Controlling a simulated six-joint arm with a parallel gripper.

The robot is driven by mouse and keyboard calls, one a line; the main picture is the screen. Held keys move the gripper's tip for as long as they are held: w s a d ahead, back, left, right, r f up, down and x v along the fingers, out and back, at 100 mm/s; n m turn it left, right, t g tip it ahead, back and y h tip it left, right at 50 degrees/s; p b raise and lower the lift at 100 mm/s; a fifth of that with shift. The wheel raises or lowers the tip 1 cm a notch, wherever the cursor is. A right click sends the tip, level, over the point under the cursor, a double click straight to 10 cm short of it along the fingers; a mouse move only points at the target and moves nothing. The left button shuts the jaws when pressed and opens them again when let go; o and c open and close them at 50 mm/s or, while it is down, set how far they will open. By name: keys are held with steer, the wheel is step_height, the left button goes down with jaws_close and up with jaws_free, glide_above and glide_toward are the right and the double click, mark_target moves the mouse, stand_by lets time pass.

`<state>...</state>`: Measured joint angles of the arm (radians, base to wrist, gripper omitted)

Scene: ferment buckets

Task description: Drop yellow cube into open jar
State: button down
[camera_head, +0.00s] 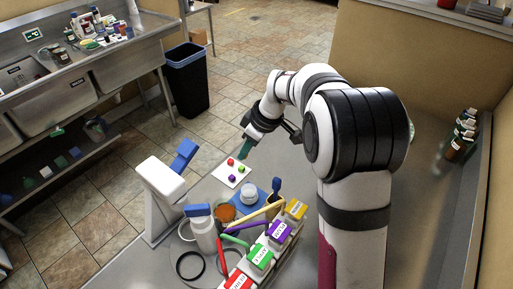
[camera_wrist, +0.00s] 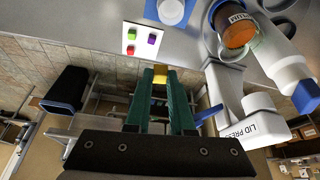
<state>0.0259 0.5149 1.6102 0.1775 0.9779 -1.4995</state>
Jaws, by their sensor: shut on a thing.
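My gripper (camera_head: 250,143) is above the table's far edge, beyond the white tile. In the wrist view, the teal fingers (camera_wrist: 160,80) are shut on the yellow cube (camera_wrist: 160,74) at their tips. The cube is hidden in the head view. A jar with orange-brown contents (camera_head: 225,213) stands on the table nearer the front; it also shows in the wrist view (camera_wrist: 238,32), apart from the cube. Its top looks uncovered. A white round container (camera_head: 249,194) stands on the blue mat (camera_head: 262,207) beside it.
The white tile (camera_head: 246,174) holds red, green and purple cubes. A white lid press (camera_head: 160,190) stands left of the jar. A dark bin (camera_head: 187,80) stands on the floor.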

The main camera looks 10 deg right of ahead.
steer(key=s+a+r, duration=0.4)
steer(key=s+r, duration=0.2)
steer(key=s, duration=0.5)
step_height(320, 180, down, 6)
steer(key=shift+s+a, duration=0.2)
steer(key=shift+s, duration=0.1)
steer(key=c, duration=0.7)
jaws_free()
steer(key=v, duration=1.6)
steer(key=s+d+f+m+g+h, duration=0.1)
steer(key=s+f+m, duration=0.4)
steer(key=s+m, duration=0.3)
steer(key=s+d+f+m+g, duration=0.1)
steer(key=s+f+m, duration=0.4)
steer(key=s+m, duration=0.3)
steer(key=s, duration=0.4)
steer(key=shift+f+g+h, duration=0.3)
steer(key=shift+g+h, duration=0.1)
